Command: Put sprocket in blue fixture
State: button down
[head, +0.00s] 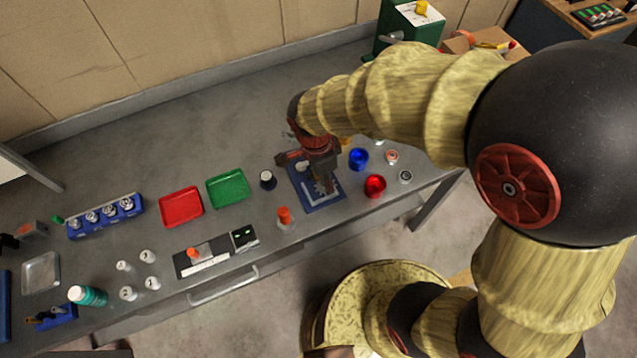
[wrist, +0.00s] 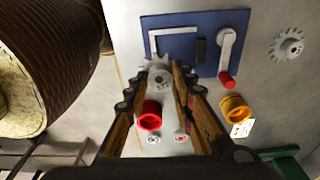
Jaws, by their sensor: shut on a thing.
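My gripper (wrist: 163,78) is shut on a grey toothed sprocket (wrist: 160,77) with a round hub. In the wrist view the held sprocket shows just below the near edge of the blue fixture (wrist: 185,68). Its height above the bench is hard to judge. The fixture is a flat blue plate with a white L-shaped bracket, a dark block and a lever with a red handle. In the head view my gripper (head: 322,178) is over the blue fixture (head: 325,206) and hides part of it. A second grey sprocket (wrist: 287,43) lies right of the fixture in the wrist view.
A red cup (head: 375,186) and a blue cup (head: 358,158) stand right of the fixture. A yellow cup (wrist: 235,108) shows in the wrist view.

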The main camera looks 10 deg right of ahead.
aim_at(318, 183)
jog(key=w+f, duration=0.1)
jog(key=w+a+f, duration=0.1)
jog(key=f, duration=0.1)
jog(key=shift+w+a+f+b, duration=0.1)
jog(key=shift+w+f+b, duration=0.15)
jog(key=shift+w+b, duration=0.1)
jog(key=shift+f+b, duration=0.4)
jog(key=shift+f, duration=1)
jog(key=shift+f, duration=0.2)
jog(key=c, duration=1.8)
grip_release()
jog(key=shift+r, duration=0.15)
